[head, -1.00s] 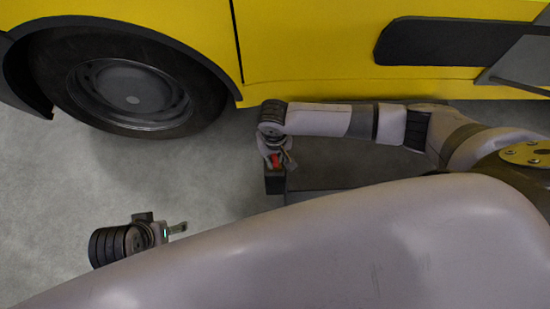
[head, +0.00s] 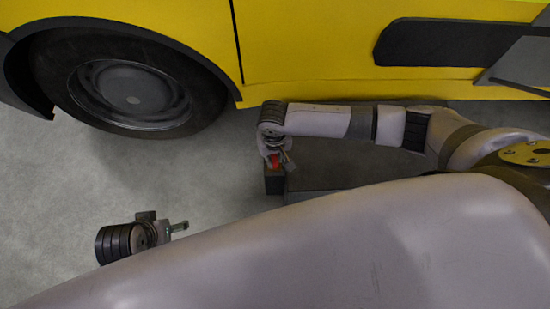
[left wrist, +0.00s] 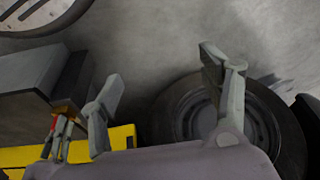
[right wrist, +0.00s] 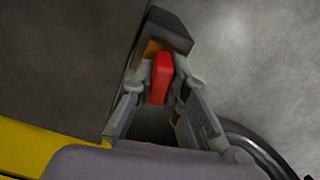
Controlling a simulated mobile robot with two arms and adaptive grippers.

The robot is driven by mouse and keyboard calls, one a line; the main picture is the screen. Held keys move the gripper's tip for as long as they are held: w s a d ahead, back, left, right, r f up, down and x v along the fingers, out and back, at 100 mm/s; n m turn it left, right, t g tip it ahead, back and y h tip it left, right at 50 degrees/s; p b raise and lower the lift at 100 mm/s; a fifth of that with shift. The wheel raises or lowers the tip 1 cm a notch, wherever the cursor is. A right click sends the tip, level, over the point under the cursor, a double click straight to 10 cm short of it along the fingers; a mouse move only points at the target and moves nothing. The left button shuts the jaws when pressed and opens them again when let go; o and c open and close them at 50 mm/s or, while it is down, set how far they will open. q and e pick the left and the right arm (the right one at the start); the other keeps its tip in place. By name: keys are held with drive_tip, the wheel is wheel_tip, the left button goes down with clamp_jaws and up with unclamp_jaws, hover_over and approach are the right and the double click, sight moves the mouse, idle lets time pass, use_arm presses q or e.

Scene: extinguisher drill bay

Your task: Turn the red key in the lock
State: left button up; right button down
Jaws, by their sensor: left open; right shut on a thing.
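The red key (right wrist: 160,78) shows in the right wrist view as a red block-like handle at the end of a dark box (right wrist: 168,28). An orange-brown lock face (right wrist: 151,48) shows partly behind it. My right gripper (right wrist: 166,82) is shut on the key, one finger on each side. In the head view, my right gripper (head: 279,160) and the red key (head: 274,161) are at the box's left end. Where the key enters the lock is hidden. My left gripper (head: 180,227) is open and empty, apart from the box, at lower left. It also shows in the left wrist view (left wrist: 165,90).
A yellow vehicle (head: 320,45) with a dark wheel (head: 130,95) stands along the back, just behind my right arm. Grey floor (head: 60,190) is clear between the wheel and my left gripper. My own pale body covers the lower right of the head view.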

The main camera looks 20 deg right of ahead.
drive_tip(key=shift+m+p, duration=0.8)
drive_tip(key=shift+p, duration=0.1)
drive_tip(key=shift+m+p, duration=0.6)
drive_tip(key=shift+p, duration=0.05)
use_arm(q)
wheel_tip(320, 180, down, 12)
drive_tip(key=shift+s+g, duration=0.3)
drive_tip(key=shift+g, duration=0.1)
idle(1.6)
drive_tip(key=shift+d+f+p, duration=0.1)
drive_tip(key=shift+f+p, duration=0.25)
drive_tip(key=shift+f, duration=0.1)
use_arm(e)
drive_tip(key=shift+m, duration=0.3)
drive_tip(key=shift+m+p, duration=0.35)
drive_tip(key=shift+m, duration=0.05)
use_arm(q)
drive_tip(key=shift+s+f, duration=0.5)
drive_tip(key=shift+f, duration=0.4)
drive_tip(key=shift+s+f, duration=0.5)
drive_tip(key=shift+f, duration=0.35)
